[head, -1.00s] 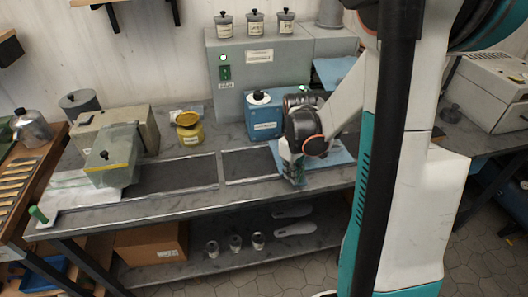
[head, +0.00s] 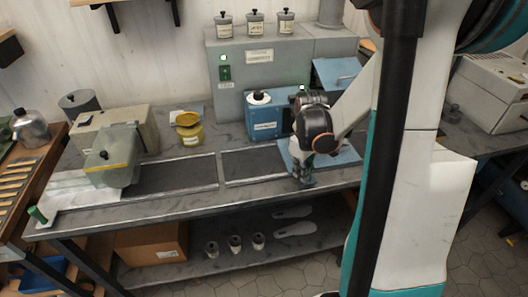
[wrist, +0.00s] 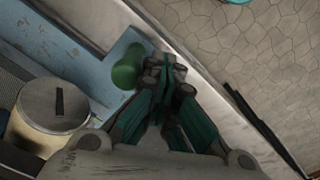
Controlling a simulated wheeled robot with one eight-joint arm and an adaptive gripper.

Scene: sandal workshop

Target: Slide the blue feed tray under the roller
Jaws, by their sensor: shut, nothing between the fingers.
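The blue feed tray (head: 345,156) lies flat on the bench at the right end of the dark belt. In the wrist view its pale blue surface (wrist: 65,45) shows with a green knob (wrist: 127,70) near its edge. My gripper (head: 306,183) is low at the tray's front edge, shut and empty. In the wrist view my fingertips (wrist: 165,68) are right beside the green knob; I cannot tell if they touch it. The blue machine housing (head: 264,122) stands behind the tray. The roller is not clearly visible; my arm hides part of that area.
A grey cabinet (head: 265,78) stands behind. In the wrist view a round-lidded canister (wrist: 45,108) is close to my gripper.

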